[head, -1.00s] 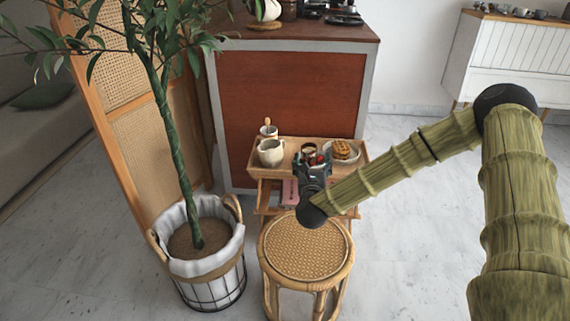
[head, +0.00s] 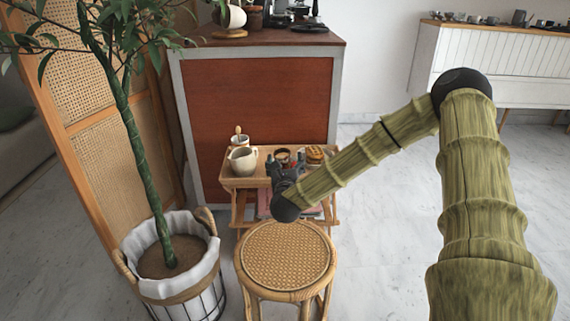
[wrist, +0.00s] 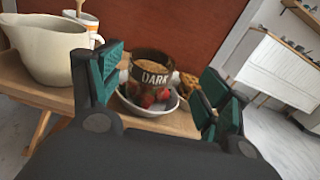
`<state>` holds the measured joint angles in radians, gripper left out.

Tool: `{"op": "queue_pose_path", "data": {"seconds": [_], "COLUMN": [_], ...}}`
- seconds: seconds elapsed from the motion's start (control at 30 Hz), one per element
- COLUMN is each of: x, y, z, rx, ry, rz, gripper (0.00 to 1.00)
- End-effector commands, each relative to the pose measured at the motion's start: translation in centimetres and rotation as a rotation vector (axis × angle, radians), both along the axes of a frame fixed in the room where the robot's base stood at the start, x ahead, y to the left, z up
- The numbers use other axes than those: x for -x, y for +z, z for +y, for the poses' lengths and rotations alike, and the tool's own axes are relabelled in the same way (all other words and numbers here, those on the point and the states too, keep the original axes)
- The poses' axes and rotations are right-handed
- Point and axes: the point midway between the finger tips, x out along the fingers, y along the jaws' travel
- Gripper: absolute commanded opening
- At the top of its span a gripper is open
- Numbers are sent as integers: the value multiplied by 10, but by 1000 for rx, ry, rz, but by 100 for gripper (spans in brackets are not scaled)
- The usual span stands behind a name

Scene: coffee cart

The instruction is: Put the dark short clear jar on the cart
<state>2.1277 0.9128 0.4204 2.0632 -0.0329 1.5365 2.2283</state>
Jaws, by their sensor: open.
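The dark short clear jar (wrist: 151,72) has brown contents and a black band reading "DARK". In the wrist view it stands beyond and between my open fingers, seemingly untouched. A white bowl with strawberries (wrist: 173,104) is at its base; I cannot tell whether the jar is in or behind it. In the head view the jar (head: 283,154) shows just above my gripper (head: 285,166). The wooden cart (head: 232,184) stands in front of a red-brown counter. My gripper (wrist: 158,95) is open and empty at the cart's top tray.
A cream pitcher (head: 242,160) and a cup (head: 240,141) stand at the tray's left. Waffles (head: 315,154) lie at its right. A woven stool (head: 287,255) stands before the cart, a potted plant (head: 180,265) to the left. Floor is free on the right.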

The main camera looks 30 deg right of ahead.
Motion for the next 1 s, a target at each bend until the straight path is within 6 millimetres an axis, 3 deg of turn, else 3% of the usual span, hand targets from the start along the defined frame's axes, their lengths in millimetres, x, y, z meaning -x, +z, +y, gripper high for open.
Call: {"op": "queue_pose_path", "data": {"seconds": [0.5, 0.8, 0.87, 1.0], "x": [-45, -49, -49, -49], "y": [-5, -4, -4, -4], "z": [-23, -25, -25, -25], "rx": [2, 0, 0, 0], "ry": [-3, -2, -2, -2], "rz": [-1, 0, 0, 0], "gripper": [77, 77, 70, 44]}}
